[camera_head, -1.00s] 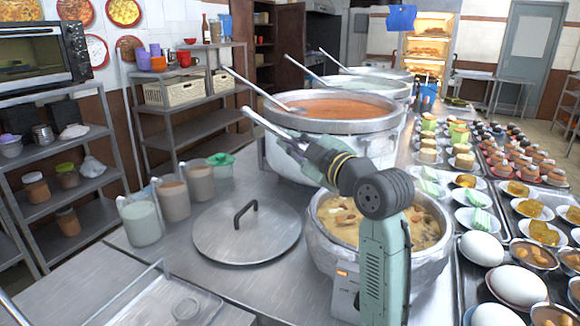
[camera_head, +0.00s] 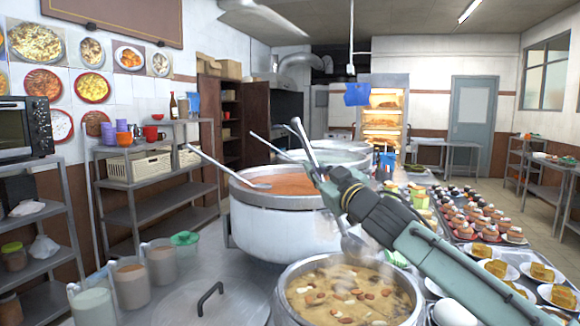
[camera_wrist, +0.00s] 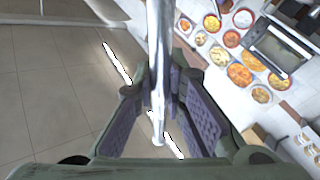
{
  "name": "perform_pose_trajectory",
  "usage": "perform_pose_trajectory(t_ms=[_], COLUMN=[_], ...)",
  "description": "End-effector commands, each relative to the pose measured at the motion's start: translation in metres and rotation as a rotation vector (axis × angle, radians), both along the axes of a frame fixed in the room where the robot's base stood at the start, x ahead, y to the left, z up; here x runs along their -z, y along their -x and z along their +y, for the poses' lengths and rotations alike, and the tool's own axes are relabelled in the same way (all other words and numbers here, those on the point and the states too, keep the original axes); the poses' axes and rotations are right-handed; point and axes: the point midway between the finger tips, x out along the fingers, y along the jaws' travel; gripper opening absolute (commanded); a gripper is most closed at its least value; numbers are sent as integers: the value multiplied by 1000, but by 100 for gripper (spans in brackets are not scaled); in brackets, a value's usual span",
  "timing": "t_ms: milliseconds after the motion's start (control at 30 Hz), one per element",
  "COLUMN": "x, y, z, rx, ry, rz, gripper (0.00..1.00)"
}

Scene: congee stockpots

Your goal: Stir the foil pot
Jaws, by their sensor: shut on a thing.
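The foil pot (camera_head: 285,314) stands at the front of the steel counter, open, full of pale steaming congee (camera_head: 345,295) with nuts and dark pieces. My gripper (camera_head: 325,185) is above and behind the pot and is shut on a metal ladle (camera_head: 302,137). The ladle's handle end sticks up to the left of the gripper. Its bowl (camera_head: 357,246) hangs below the gripper at the pot's far side, seemingly just above the congee. In the wrist view the ladle's handle (camera_wrist: 160,70) runs between the two finger pads of my gripper (camera_wrist: 160,105).
A large pot of red soup (camera_head: 285,210) with its own ladle stands just behind, with more stockpots beyond. A round lid (camera_head: 225,305) lies left of the foil pot. Several filled jugs (camera_head: 130,285) stand further left. Trays of small dishes (camera_head: 495,260) fill the right side.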

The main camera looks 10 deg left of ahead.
Motion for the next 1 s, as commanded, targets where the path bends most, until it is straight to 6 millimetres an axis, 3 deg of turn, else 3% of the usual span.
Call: perform_pose_trajectory(t_ms=[100, 233, 467, 1000], x=[12, 19, 35, 104], y=[-7, -10, -10, -10], z=[-28, -41, -44, -43], rx=[16, 20, 18, 19], ry=[-35, -57, -64, -65], rz=[9, 13, 15, 15], gripper=[0, 0, 0, 0])
